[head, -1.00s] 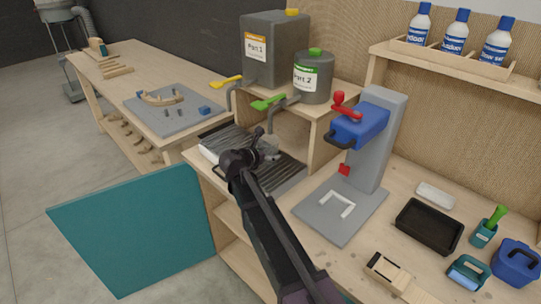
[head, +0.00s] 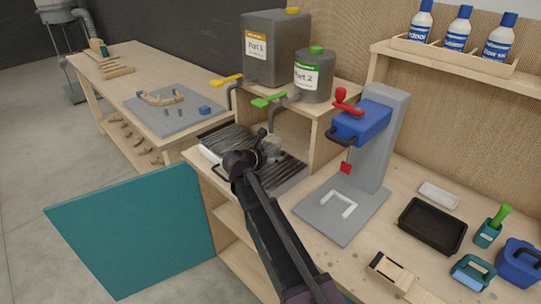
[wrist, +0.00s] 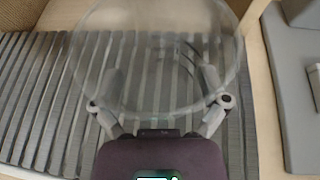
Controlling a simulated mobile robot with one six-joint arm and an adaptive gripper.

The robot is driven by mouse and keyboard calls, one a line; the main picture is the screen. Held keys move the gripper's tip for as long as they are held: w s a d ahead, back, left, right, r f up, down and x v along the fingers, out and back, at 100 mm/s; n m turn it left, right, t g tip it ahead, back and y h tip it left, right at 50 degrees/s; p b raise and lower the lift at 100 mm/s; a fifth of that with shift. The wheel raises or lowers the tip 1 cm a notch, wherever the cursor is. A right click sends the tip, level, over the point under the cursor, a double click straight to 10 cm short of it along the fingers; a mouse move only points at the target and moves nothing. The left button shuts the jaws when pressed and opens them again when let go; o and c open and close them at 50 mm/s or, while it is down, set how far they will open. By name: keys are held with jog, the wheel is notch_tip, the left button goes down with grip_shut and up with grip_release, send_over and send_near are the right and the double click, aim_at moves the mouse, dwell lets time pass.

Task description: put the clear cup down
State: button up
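The clear cup (head: 271,149) is over the dark ribbed drip grate (head: 291,178), in front of the two dispenser jugs. My gripper (head: 262,150) is shut on the cup, reaching in from the front. In the wrist view the see-through cup (wrist: 155,55) fills the space between the two fingers of my gripper (wrist: 160,78), with the grate's ribs showing through it. I cannot tell whether the cup's base touches the grate.
Grey jug Part 1 (head: 274,52) and jug Part 2 (head: 313,78) stand on a shelf above the grate, with taps hanging near the cup. A blue and grey press (head: 372,135) stands to the right. A black tray (head: 432,226) lies farther right.

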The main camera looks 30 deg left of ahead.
jog(key=shift+r, duration=0.15)
dwell(0.3)
jog(key=shift+r+p, duration=0.15)
jog(key=shift+p, duration=0.15)
jog(key=p+v, duration=0.4)
jog(key=v, duration=0.6)
jog(key=shift+s+r, duration=0.1)
jog(key=shift+s, duration=0.25)
jog(key=shift+s+a+r, duration=0.1)
jog(key=shift+s+r, duration=0.05)
jog(key=shift+s, duration=0.45)
